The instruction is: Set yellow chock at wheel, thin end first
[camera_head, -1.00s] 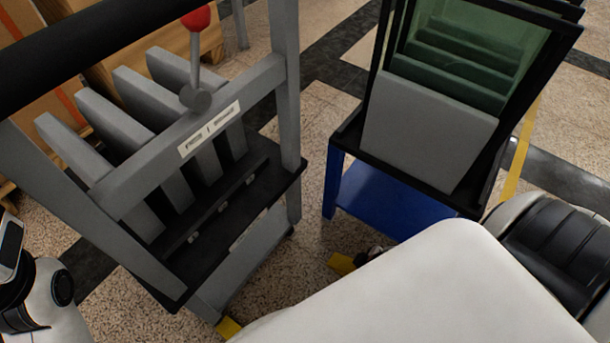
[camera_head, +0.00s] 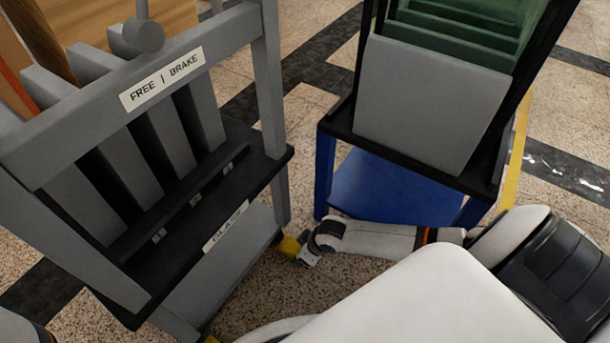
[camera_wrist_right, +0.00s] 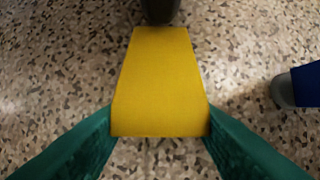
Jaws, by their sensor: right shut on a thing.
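The yellow chock (camera_head: 289,246) is by the near right leg of the grey rack cart, low at the floor. My right gripper (camera_head: 305,256) is shut on it from the right. In the right wrist view the chock (camera_wrist_right: 160,80) lies between the green fingertips of my right gripper (camera_wrist_right: 160,122). Its far end reaches a dark wheel (camera_wrist_right: 160,8) at the top edge. They look touching or nearly so; I cannot tell which. The chock's slope is not clear from above. My left gripper is out of view.
The grey rack cart (camera_head: 220,262) with its FREE | BRAKE label (camera_head: 162,78) stands at left. A blue-legged rack (camera_head: 390,190) with glass panes stands at right, close behind my right arm. Another yellow piece (camera_head: 211,339) shows at the bottom edge. Speckled floor lies between.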

